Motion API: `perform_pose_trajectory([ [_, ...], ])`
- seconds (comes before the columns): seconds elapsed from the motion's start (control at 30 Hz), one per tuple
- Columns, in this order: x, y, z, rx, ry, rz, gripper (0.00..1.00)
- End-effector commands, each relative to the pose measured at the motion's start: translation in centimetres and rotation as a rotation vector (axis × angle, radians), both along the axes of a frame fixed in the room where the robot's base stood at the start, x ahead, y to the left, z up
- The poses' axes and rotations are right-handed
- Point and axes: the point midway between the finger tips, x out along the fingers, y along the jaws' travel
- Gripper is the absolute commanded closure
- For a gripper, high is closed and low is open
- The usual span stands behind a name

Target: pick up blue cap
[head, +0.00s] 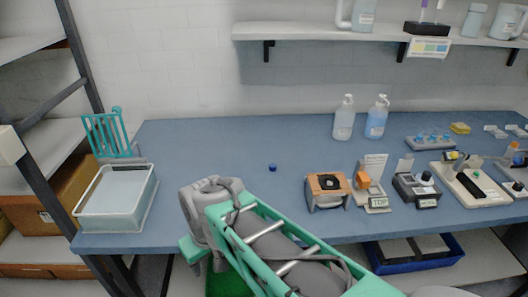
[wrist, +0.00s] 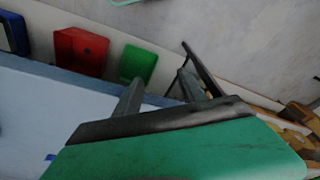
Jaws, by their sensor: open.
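The blue cap (head: 272,167) is a small dark blue piece lying alone on the blue bench top, near the middle in the head view. A small blue patch (wrist: 51,157) at the lower left of the wrist view may be the same cap; too little shows to be sure. My gripper (wrist: 162,62) is open and empty in the wrist view, its dark fingers spread past the bench edge. It is apart from the cap. In the head view my arm reaches to the bench's front edge, left of the cap, and the fingers cannot be made out.
A clear tub (head: 117,197) and teal rack (head: 110,134) stand at the left. A wooden-sided device (head: 326,190) and other instruments stand right of the cap. Two pump bottles (head: 344,120) (head: 377,118) are behind. Red (wrist: 80,50) and green (wrist: 138,64) bins sit below. Bench around the cap is clear.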

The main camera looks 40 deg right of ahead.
Motion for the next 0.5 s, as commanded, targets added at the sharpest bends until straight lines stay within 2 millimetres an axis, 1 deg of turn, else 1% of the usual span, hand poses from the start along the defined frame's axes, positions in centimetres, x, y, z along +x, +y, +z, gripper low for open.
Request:
perform_pose_trajectory([
  [0.03, 0.5, -0.2, 2.1, 0.004, 0.001, 0.003, 0.52],
  [0.17, 2.2, -1.1, 5.4, 0.014, -0.001, 0.022, 0.52],
  [0.27, 4.9, -2.9, 8.7, 0.029, -0.01, 0.045, 0.52],
  [0.3, 6.2, -4.1, 9.6, 0.035, -0.017, 0.056, 0.52],
  [0.37, 8.2, -6.1, 10.4, 0.044, -0.027, 0.076, 0.52],
  [0.4, 9.6, -7.8, 10.8, 0.05, -0.038, 0.088, 0.52],
  [0.47, 11.5, -10.7, 11.1, 0.056, -0.055, 0.11, 0.52],
  [0.5, 12.7, -13.1, 11.2, 0.059, -0.068, 0.123, 0.52],
])
